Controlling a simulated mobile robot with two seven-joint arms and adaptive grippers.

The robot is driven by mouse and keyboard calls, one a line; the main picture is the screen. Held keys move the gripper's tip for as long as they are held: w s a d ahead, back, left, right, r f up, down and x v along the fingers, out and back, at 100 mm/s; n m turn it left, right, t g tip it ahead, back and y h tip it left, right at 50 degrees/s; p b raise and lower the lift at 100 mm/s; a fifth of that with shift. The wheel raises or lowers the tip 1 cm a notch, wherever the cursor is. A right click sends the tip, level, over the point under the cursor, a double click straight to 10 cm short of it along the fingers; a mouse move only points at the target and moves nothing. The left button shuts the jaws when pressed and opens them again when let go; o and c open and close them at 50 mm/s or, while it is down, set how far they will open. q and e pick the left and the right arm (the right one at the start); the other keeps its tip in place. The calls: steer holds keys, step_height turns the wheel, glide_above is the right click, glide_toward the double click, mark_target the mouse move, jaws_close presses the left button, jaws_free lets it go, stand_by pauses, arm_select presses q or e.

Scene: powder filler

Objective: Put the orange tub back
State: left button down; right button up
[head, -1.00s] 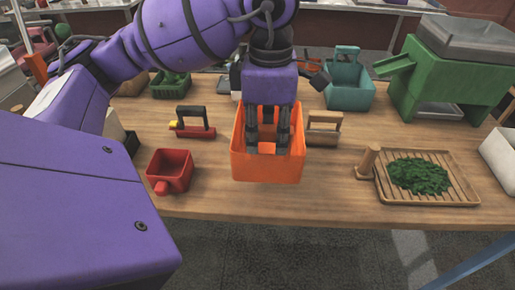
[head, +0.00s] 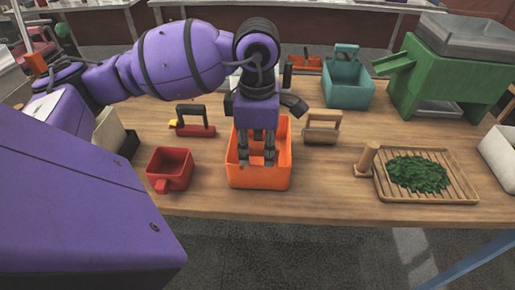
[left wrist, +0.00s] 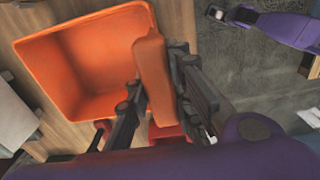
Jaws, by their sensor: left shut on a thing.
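The orange tub (head: 259,178) is an open box near the front edge of the wooden table. It is upright, and its inside looks empty in the left wrist view (left wrist: 62,75). My left gripper (head: 257,160) points down over the tub and is shut on its thick orange handle, which shows between the fingers in the left wrist view (left wrist: 152,75). I cannot tell whether the tub's base touches the table. A purple arm part of mine shows at the upper right of the left wrist view; its jaws are too small to judge.
A red scoop-like tub (head: 170,168) stands left of the orange tub. A wooden-handled tool (head: 322,130) is close on its right, and a red tool (head: 192,126) is behind left. A tray with green leaves (head: 420,175), a teal tub (head: 347,85) and a green machine (head: 440,75) stand farther right.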

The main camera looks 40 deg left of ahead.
arm_select(q)
steer(key=c, duration=1.6)
jaws_free()
steer(key=shift+f, duration=0.1)
steer(key=shift+o, duration=0.2)
step_height(320, 180, up, 12)
steer(key=shift+r, duration=0.2)
